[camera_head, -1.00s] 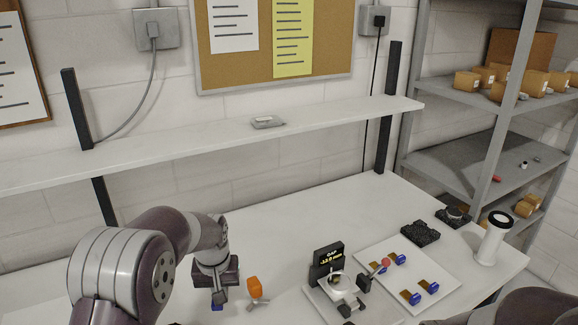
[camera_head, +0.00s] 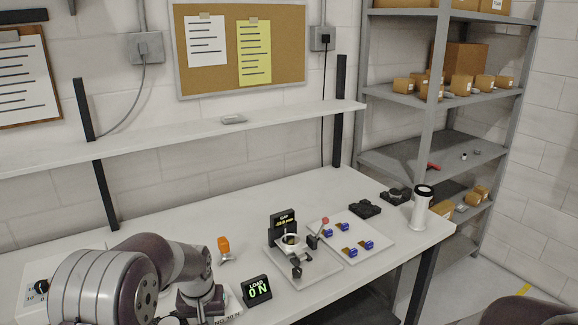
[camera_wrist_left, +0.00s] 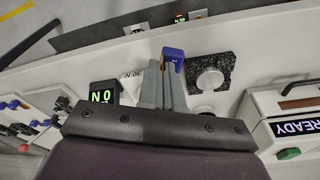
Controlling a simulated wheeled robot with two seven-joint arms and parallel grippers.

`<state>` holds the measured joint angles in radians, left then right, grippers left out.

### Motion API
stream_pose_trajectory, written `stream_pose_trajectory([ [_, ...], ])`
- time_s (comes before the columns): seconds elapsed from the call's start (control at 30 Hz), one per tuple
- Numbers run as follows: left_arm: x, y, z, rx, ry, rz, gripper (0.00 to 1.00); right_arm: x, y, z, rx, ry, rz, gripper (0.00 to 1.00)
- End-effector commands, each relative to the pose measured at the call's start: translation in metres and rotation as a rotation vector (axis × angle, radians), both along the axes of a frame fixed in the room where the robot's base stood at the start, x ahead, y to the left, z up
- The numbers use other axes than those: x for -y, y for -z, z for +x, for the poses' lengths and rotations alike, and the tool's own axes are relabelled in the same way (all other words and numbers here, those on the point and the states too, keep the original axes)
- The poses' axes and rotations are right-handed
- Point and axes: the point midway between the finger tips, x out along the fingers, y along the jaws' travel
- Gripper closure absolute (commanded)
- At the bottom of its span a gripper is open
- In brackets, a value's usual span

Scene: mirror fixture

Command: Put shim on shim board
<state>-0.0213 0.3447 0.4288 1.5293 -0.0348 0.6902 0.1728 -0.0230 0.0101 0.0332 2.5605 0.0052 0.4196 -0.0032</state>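The shim board (camera_head: 376,230) is a white plate at the right of the table, with several blue-handled, brown shims (camera_head: 366,244) on it. My left gripper (camera_wrist_left: 166,82) shows in the left wrist view with its two grey fingers close together on a blue-handled shim (camera_wrist_left: 173,54) at their tips. The shim's far end is hidden. In the head view my left arm is low at the left, away from the board, and hides the fingertips. Part of my right arm shows at the bottom right corner; its gripper is out of view.
A gap gauge fixture (camera_head: 290,241) with a red-knobbed lever stands left of the board. A load display (camera_head: 257,291) reads 0 N. An orange-handled tool (camera_head: 224,247), dark blocks (camera_head: 364,208) and a white cylinder (camera_head: 421,206) stand around. A shelf (camera_head: 290,112) spans the back.

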Motion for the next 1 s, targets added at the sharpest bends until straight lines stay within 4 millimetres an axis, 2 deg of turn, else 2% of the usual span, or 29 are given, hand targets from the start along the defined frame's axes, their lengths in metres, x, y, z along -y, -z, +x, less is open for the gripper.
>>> stream_pose_trajectory([
  [0.33,-0.004,0.082,-0.04,-0.007,0.082,0.0,1.0,0.0,0.0,0.0,0.0,0.0,0.0,0.57],
  [0.5,-0.005,0.115,-0.055,-0.004,0.118,0.0,1.0,0.0,0.0,0.0,0.0,0.0,0.0,0.57],
  [0.63,-0.006,0.122,-0.058,-0.001,0.127,0.001,1.0,0.0,0.0,0.0,0.0,0.0,0.0,0.57],
  [1.0,-0.005,0.121,-0.057,0.0,0.126,0.001,1.0,0.0,0.0,0.0,0.0,0.0,0.0,0.57],
])
